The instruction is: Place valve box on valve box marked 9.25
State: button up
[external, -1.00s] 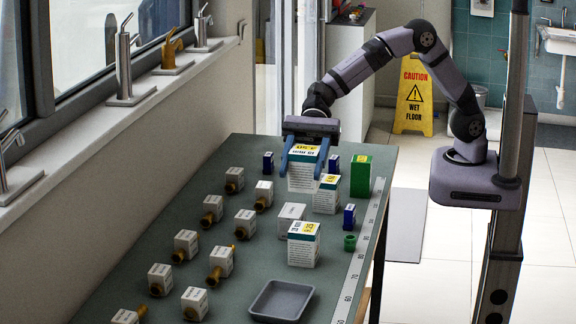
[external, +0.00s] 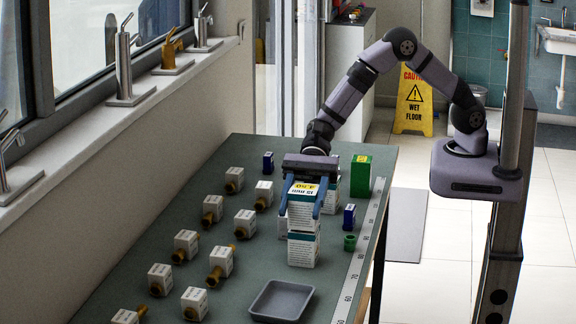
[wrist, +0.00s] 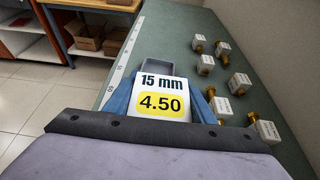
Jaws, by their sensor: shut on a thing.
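My gripper (external: 301,204) is shut on a white valve box (external: 301,215), with one blue finger on each side. Its top label reads 15 mm and 4.50 on yellow in the wrist view (wrist: 162,92). The held box is upright, directly over another white and teal valve box (external: 303,250) on the bench. I cannot tell whether the two touch. The lower box's top and its marking are hidden. Another valve box (external: 330,203) stands behind my gripper, mostly hidden.
A grey tray (external: 281,300) lies in front of the boxes. A green box (external: 360,176), a blue box (external: 349,217) and a green ring-like part (external: 350,242) stand to the right. Several white-tagged brass valves (external: 221,262) stand on the left of the bench.

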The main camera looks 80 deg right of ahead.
aim_at(307, 185)
jog(key=shift+f, duration=0.2)
jog(key=shift+f+b, duration=0.25)
jog(key=shift+b, duration=0.15)
jog(key=o, duration=1.2)
jog(key=shift+r+p, duration=0.15)
jog(key=shift+p, duration=0.15)
jog(key=shift+r, duration=0.15)
jog(key=b+v, duration=0.4)
jog(key=v, duration=0.6)
jog(key=shift+d, duration=0.3)
jog(key=shift+d+r+b, duration=0.25)
jog(key=shift+d+b, duration=0.05)
jog(key=shift+d, duration=0.4)
